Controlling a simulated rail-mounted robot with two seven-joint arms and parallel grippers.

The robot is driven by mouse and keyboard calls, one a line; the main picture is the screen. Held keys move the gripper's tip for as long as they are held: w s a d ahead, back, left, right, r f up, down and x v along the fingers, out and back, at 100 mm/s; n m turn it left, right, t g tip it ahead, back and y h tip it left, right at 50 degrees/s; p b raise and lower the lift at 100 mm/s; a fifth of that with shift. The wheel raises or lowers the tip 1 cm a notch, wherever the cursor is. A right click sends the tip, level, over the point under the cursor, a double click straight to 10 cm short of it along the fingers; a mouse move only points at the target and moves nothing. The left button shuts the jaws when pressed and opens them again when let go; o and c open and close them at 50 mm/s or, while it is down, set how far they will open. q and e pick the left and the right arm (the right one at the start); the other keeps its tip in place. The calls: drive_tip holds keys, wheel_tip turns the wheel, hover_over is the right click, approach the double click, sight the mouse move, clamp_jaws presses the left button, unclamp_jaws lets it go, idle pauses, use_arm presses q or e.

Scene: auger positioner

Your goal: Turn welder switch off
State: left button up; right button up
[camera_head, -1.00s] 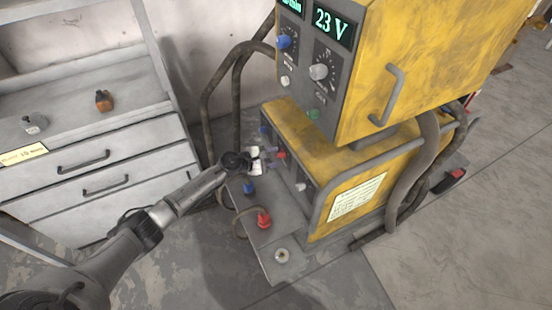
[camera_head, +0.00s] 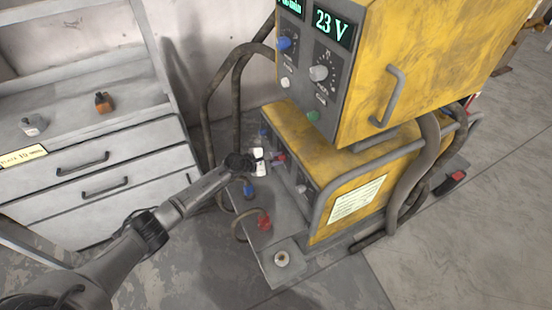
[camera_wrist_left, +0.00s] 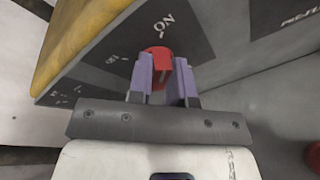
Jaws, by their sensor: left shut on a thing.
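The welder (camera_head: 300,140) is a yellow box with a dark front panel, low on a grey cart. Its red switch (camera_wrist_left: 160,58) shows in the left wrist view on a dark plate lettered ON above and OFF to the left. In the head view the switch is a small red spot (camera_head: 281,157), partly hidden by the gripper. My left gripper (camera_head: 270,157) is at the welder's front. In the left wrist view its purple fingers (camera_wrist_left: 164,82) are shut on the red switch and hide part of it. Which label the switch points to is hard to tell. My right gripper is not in view.
A yellow unit (camera_head: 420,60) with a 23 V display and knobs overhangs above the welder. Red (camera_head: 264,222) and blue (camera_head: 248,191) connectors sit on the cart's front ledge. Thick hoses (camera_head: 208,105) run behind. A drawer cabinet (camera_head: 90,160) stands at left.

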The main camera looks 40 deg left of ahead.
use_arm(q)
clamp_jaws()
drive_tip(key=shift+a+n+b, duration=0.1)
drive_tip(key=shift+n+b, duration=0.2)
drive_tip(key=shift+w+a+f+n+h+b, duration=0.1)
drive_tip(key=shift+n+h+b, duration=0.2)
drive_tip(key=shift+n+b, duration=0.25)
drive_tip(key=shift+a+n+h+b, duration=0.1)
drive_tip(key=shift+n+h+b, duration=0.25)
drive_tip(key=shift+n, duration=0.3)
drive_tip(key=n+h+b, duration=0.1)
drive_tip(key=n, duration=0.3)
drive_tip(key=n+h+b, duration=0.1)
drive_tip(key=n+b, duration=0.1)
drive_tip(key=n, duration=0.1)
drive_tip(key=a+n+h+b, duration=0.1)
drive_tip(key=n+h+b, duration=0.1)
drive_tip(key=n, duration=0.2)
drive_tip(key=shift+w+f+n, duration=0.2)
drive_tip(key=shift+w+n, duration=0.1)
drive_tip(key=shift+a, duration=0.1)
drive_tip(key=o, duration=0.8)
unclamp_jaws()
